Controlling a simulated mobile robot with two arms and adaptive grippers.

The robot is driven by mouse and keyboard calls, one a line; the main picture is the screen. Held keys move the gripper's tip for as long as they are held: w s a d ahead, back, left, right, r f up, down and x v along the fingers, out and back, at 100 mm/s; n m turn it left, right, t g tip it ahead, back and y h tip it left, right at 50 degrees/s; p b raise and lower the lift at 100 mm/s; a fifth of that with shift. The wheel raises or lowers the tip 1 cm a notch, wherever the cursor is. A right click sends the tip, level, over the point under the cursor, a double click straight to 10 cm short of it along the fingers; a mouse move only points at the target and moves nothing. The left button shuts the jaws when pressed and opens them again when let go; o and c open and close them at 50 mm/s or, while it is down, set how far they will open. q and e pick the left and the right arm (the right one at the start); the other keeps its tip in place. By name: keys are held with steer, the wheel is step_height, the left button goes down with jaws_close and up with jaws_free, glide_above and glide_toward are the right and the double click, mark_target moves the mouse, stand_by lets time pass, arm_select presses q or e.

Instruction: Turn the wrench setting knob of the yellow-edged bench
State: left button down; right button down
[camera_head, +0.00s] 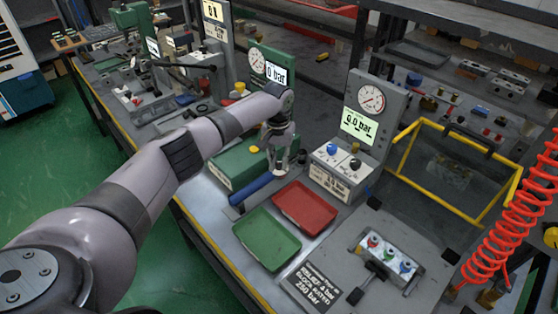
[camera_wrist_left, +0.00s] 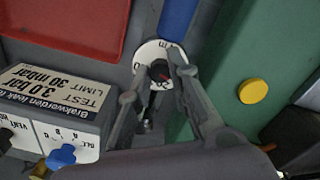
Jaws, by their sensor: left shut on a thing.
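The setting knob (camera_wrist_left: 159,71) is a small dark knob with a red mark on a white dial (camera_wrist_left: 148,52), seen in the left wrist view. It sits at the end of the wrench, whose blue handle (camera_head: 250,189) lies on the yellow-edged bench (camera_head: 213,233); the handle also shows in the left wrist view (camera_wrist_left: 180,18). My left gripper (camera_head: 281,166) reaches down over the wrench's far end and is shut on the knob, with a finger on either side in the left wrist view (camera_wrist_left: 160,78). The knob is hidden in the head view. My right gripper is not in view.
A green box (camera_head: 228,167) with a yellow button lies close on the left. A red tray (camera_head: 305,208) and a green tray (camera_head: 266,240) lie in front. A gauge panel with blue and black knobs (camera_head: 343,165) stands close on the right. A yellow-framed cover (camera_head: 440,200) is farther right.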

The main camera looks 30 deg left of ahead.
arm_select(q)
steer(key=shift+m, duration=0.4)
steer(key=m+p, duration=0.1)
steer(key=m, duration=0.1)
steer(key=shift+r+m, duration=0.1)
steer(key=shift+m, duration=0.3)
steer(key=m, duration=0.3)
steer(key=shift+p, duration=0.4)
steer(key=shift+m, duration=1.6)
steer(key=c, duration=1.5)
jaws_free()
steer(key=shift+o, duration=0.2)
